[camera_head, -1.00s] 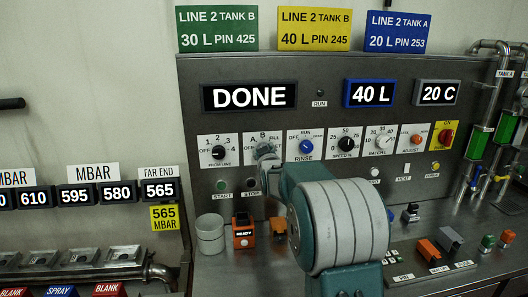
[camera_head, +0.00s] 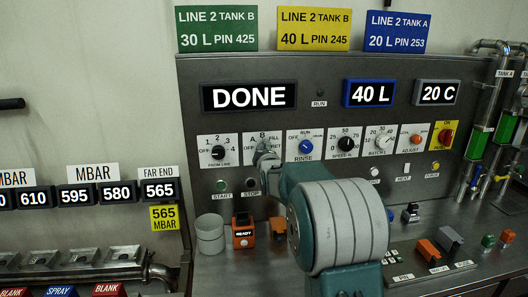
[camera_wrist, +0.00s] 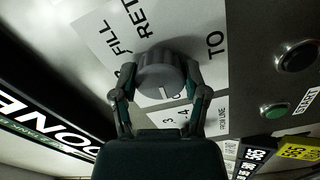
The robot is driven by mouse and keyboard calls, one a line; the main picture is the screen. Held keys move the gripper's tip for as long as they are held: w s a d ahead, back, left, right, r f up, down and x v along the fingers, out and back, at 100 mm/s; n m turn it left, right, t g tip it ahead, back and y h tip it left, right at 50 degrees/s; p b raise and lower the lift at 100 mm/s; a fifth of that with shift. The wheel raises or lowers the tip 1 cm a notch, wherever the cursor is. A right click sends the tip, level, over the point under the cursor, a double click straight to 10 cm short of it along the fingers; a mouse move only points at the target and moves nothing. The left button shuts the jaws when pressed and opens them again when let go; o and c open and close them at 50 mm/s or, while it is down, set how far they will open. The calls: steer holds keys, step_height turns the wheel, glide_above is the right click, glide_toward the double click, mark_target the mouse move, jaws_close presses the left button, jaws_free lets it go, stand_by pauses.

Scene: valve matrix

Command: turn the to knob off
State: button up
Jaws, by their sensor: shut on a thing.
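The grey TO knob (camera_wrist: 163,75) sits on a white plate with the words TO, FILL and RET in the wrist view. My gripper (camera_wrist: 158,80) is shut on it, one finger on each side. The knob's white mark points down in that view, toward the FROM LINE plate and my palm. In the head view the TO plate (camera_head: 265,136) shows A, B, FILL and RET, and my gripper (camera_head: 264,155) covers most of the knob.
The FROM LINE knob (camera_head: 218,152) is close on the left and the blue RINSE knob (camera_head: 306,147) on the right. START (camera_head: 221,185) and STOP (camera_head: 251,184) buttons lie below. A display (camera_head: 248,97) above reads DONE. An orange READY box (camera_head: 243,236) stands on the bench.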

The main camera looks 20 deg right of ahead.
steer(key=shift+a+f+n, duration=0.1)
steer(key=shift+f+n, duration=0.1)
steer(key=shift+n, duration=0.5)
steer(key=o, duration=1.1)
steer(key=shift+w, duration=0.1)
steer(key=shift+o, duration=0.2)
steer(key=shift+a, duration=0.1)
steer(key=shift+r, duration=0.1)
steer(key=v, duration=1.2)
